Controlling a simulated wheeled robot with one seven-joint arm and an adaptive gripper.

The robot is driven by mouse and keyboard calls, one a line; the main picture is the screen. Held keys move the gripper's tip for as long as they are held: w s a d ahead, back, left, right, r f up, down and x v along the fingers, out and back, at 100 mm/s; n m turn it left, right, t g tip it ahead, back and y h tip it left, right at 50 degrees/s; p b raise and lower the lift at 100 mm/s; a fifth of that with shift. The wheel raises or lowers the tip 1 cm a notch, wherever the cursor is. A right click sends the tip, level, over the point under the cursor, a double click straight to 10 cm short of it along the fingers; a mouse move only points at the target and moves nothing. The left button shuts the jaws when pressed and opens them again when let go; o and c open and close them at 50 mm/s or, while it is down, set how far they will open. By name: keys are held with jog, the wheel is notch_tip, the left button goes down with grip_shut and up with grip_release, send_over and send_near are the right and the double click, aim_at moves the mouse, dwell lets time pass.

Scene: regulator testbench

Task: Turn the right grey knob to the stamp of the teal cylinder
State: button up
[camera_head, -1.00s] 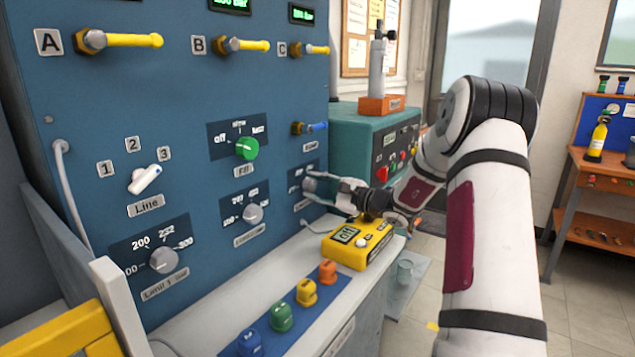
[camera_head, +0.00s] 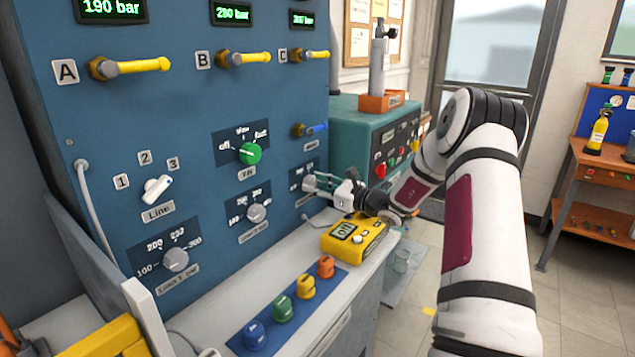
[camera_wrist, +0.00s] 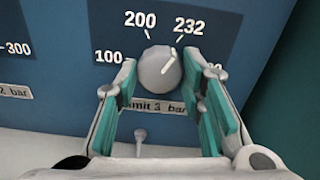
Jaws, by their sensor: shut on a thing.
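The right grey knob (camera_head: 309,184) sits on the blue panel, under the blue valve handle. In the wrist view the same knob (camera_wrist: 160,73) has a plate with stamps 100, 200, 232 and a last one mostly hidden by a finger. Its white pointer line leans up and right, towards 232. My gripper (camera_head: 318,182) is at this knob; in the wrist view its teal-padded fingers (camera_wrist: 160,75) stand on either side and are shut on it. The label below, reading "Limit 3 bar", is partly covered. I cannot make out a teal cylinder for certain.
Two more grey knobs, one in the middle (camera_head: 257,212) and one at left (camera_head: 176,260), share the panel. A yellow box (camera_head: 355,236) stands on the ledge below my gripper. Several coloured knobs lie on a blue strip (camera_head: 268,318). A teal cabinet (camera_head: 350,130) stands behind.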

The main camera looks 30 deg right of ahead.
jog(key=shift+f+m, duration=0.1)
jog(key=shift+m, duration=0.2)
jog(key=o, duration=1.1)
jog(key=shift+o, duration=0.2)
jog(key=v, duration=1.2)
